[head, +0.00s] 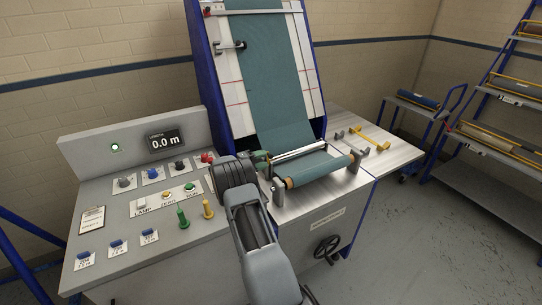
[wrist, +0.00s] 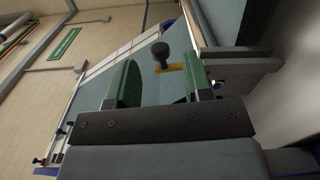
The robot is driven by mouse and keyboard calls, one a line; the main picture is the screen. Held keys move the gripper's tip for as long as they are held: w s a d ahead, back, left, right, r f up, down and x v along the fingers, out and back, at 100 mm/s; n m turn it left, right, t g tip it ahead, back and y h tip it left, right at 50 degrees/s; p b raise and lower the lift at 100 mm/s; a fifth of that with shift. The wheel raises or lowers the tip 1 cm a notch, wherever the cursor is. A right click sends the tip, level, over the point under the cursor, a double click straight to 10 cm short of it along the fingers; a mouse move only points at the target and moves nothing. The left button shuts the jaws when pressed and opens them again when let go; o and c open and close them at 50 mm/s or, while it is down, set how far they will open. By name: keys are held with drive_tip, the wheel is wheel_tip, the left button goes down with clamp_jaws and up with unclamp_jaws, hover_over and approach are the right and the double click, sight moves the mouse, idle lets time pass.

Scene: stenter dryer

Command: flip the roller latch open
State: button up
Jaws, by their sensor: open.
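In the wrist view a black round knob (wrist: 160,50) on a short stem, with a yellow piece (wrist: 170,67) at its foot, looks like the roller latch. It appears between the two green fingers of my gripper (wrist: 162,80), which are apart with nothing held. I cannot tell how far the knob is beyond the fingertips. In the head view my gripper (head: 262,158) is at the left end of the steel roller (head: 300,150), and the arm hides the latch there. The teal cloth roll (head: 318,168) lies just in front, between two grey brackets (head: 279,191).
The control panel (head: 130,235) with knobs, buttons and green and yellow pegs is left of my arm. The teal cloth (head: 262,65) climbs the sloped board behind. Yellow and grey brackets (head: 370,138) lie on the side table. A cart (head: 418,103) and a rack stand right.

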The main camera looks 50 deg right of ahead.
sight(269, 157)
drive_tip(key=shift+p+x, duration=0.45)
drive_tip(key=shift+x, duration=1.7)
drive_tip(key=shift+c, duration=0.3)
clamp_jaws()
drive_tip(key=b, duration=0.2)
drive_tip(key=f+m+b, duration=0.1)
drive_tip(key=b, duration=0.1)
drive_tip(key=shift+s+a, duration=0.1)
drive_tip(key=shift+s, duration=0.15)
drive_tip(key=m+b, duration=0.1)
drive_tip(key=b, duration=0.1)
drive_tip(key=m+b, duration=0.1)
drive_tip(key=b, duration=0.1)
drive_tip(key=shift+s+a, duration=0.1)
drive_tip(key=shift+s, duration=0.25)
drive_tip(key=shift+r, duration=0.15)
drive_tip(key=shift+o, duration=0.3)
unclamp_jaws()
